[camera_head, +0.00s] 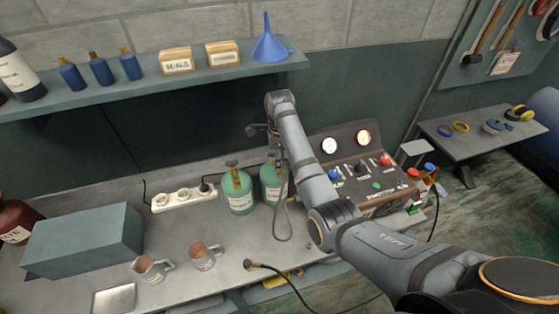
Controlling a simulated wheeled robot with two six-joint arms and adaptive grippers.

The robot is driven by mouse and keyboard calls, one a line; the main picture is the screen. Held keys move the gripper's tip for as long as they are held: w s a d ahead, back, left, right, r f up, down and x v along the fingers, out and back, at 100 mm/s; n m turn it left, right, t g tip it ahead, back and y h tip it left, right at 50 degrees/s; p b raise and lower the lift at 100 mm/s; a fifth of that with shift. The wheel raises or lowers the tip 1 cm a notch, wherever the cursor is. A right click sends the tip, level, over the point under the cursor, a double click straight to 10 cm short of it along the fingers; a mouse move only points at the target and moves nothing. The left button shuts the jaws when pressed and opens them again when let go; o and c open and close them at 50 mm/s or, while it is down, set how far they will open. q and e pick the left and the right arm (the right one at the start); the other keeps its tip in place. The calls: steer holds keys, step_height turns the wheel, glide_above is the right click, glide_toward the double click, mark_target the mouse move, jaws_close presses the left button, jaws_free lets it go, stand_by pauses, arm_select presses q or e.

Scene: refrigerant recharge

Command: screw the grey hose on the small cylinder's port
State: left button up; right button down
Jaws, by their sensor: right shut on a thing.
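Two green cylinders with brass-coloured tops stand side by side on the bench: a left one (238,192) and a right one (270,185), partly hidden by my right arm. I cannot tell from size which one the task means. The grey hose (276,226) hangs in a narrow loop in front of the right cylinder. My right gripper (272,139) is small and dark in this view, above the right cylinder's top. It is shut on the grey hose's upper end. Whether that end touches a port is too small to tell. My left gripper is not in view.
A control panel with two gauges (329,146) stands right of the cylinders, partly behind my arm. A power strip (184,197), two mugs (203,256) and a grey-green box (84,241) are to the left. A black hose's brass end (248,264) lies in front. A shelf (150,84) overhangs the back.

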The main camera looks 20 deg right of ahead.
steer(key=shift+m, duration=0.4)
steer(key=m, duration=0.2)
steer(key=shift+m, duration=0.3)
steer(key=c, duration=1)
jaws_free()
